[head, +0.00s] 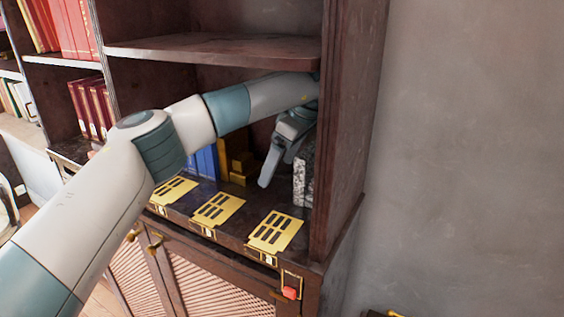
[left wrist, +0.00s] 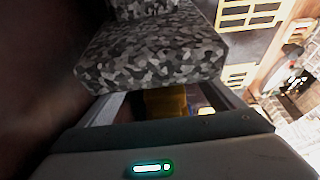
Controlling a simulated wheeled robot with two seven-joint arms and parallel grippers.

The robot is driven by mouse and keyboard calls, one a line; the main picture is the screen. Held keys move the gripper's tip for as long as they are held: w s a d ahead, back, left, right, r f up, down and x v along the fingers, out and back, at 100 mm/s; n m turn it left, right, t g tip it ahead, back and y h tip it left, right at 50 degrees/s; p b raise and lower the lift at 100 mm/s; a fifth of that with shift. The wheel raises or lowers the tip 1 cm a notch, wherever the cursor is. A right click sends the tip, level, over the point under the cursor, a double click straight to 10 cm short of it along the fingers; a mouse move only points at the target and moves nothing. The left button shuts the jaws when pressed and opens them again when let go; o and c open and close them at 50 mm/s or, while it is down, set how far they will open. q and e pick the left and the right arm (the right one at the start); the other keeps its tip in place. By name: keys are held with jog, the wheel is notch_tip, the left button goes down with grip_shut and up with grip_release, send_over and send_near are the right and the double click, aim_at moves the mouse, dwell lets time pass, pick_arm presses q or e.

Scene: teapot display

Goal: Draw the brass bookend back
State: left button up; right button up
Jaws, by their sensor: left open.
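The brass bookend (head: 240,168) stands in the lower shelf bay, a stepped golden shape to the right of the blue books (head: 205,161). In the left wrist view a golden patch (left wrist: 165,103) shows between my fingers, partly hidden. My left gripper (head: 277,160) is open inside the bay, fingers pointing down, between the brass bookend and a speckled grey stone block (head: 303,177). I see no hold on either. The stone block also fills the upper middle of the left wrist view (left wrist: 150,48) and hides my fingertips there. My right gripper is out of view.
Yellow slotted plates (head: 275,232) lie along the shelf's front edge. The shelf board (head: 215,48) is above my arm, and the cabinet's side wall (head: 345,130) is close at the right. Red books (head: 92,106) stand in the bay to the left.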

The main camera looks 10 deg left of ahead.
aim_at(238, 155)
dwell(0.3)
pick_arm(q)
jog(key=shift+a, duration=0.15)
jog(key=w+a+p, duration=0.1)
jog(key=a+p, duration=0.1)
jog(key=a, duration=0.1)
jog(key=w+a+p, duration=0.1)
jog(key=a+p, duration=0.1)
jog(key=a, duration=0.2)
jog(key=w+a+p, duration=0.2)
jog(key=a, duration=0.2)
jog(key=shift+a+r+p, duration=0.15)
jog(key=shift+a+p, duration=0.05)
jog(key=shift+p, duration=0.1)
jog(key=shift+w+f+p, duration=0.1)
jog(key=shift+f+p, duration=0.45)
jog(key=shift+f, duration=0.1)
jog(key=c, duration=1.9)
